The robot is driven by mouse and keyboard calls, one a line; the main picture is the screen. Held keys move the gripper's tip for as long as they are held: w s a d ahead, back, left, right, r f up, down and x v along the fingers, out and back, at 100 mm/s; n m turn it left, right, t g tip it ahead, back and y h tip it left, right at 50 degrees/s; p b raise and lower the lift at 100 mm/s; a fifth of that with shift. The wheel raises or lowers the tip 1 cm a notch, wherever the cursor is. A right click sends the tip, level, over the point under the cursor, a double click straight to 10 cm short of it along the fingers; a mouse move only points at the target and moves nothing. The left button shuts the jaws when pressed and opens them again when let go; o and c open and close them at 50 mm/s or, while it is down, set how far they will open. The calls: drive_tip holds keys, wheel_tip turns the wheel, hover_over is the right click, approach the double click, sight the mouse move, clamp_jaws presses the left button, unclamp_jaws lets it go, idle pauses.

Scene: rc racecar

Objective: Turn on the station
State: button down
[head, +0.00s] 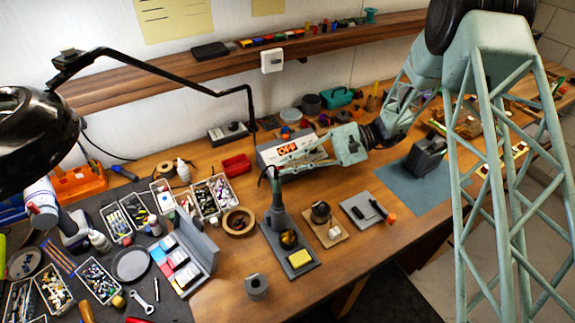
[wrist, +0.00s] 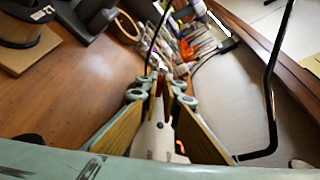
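The station is a white box (head: 268,156) on the wooden bench near the wall, with a lit orange-red display (head: 288,149) reading OFF. My gripper (head: 277,168) reaches in from the right and lies across the front of the box, its fingers tapering together near the box's lower left part. The arm and fingers cover part of the front, and I cannot tell whether they touch it. In the wrist view my gripper (wrist: 161,88) has its fingertips close together, apparently shut with nothing held. The white casing (wrist: 153,140) shows below the fingers with an orange-red mark. No switch is clearly visible.
A soldering iron in its stand (head: 279,215) stands in front of the station. A red bin (head: 235,165) and a grey-black device (head: 228,132) sit to its left. A black lamp arm (head: 165,72) extends above. Bare wood lies at the front (head: 225,280).

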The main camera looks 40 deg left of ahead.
drive_tip(key=shift+a+r+p, duration=0.1)
drive_tip(key=shift+r+p, duration=0.05)
drive_tip(key=shift+p, duration=0.15)
drive_tip(key=shift+w+a+r+m+h+p, duration=0.15)
drive_tip(key=shift+a+r+m+h+p, duration=0.1)
drive_tip(key=shift+m+h+p, duration=0.5)
drive_tip(key=shift+w+a+r+m+h+p, duration=0.1)
drive_tip(key=shift+a+m+h+p, duration=0.1)
drive_tip(key=shift+m+h+p, duration=0.35)
drive_tip(key=shift+w+a+r+m+h+p, duration=0.1)
drive_tip(key=shift+a+m+p, duration=0.15)
drive_tip(key=shift+m, duration=0.45)
drive_tip(key=shift+w+a+m+g+h+p, duration=0.15)
drive_tip(key=shift+a+m+g+h+p, duration=0.1)
drive_tip(key=shift+m+h+p, duration=0.25)
drive_tip(key=shift+w+a+m+g+h+p, duration=0.2)
drive_tip(key=shift+m+g+h+p, duration=0.1)
drive_tip(key=shift+m, duration=0.4)
drive_tip(key=c, duration=3.1)
unclamp_jaws()
drive_tip(key=shift+c, duration=0.2)
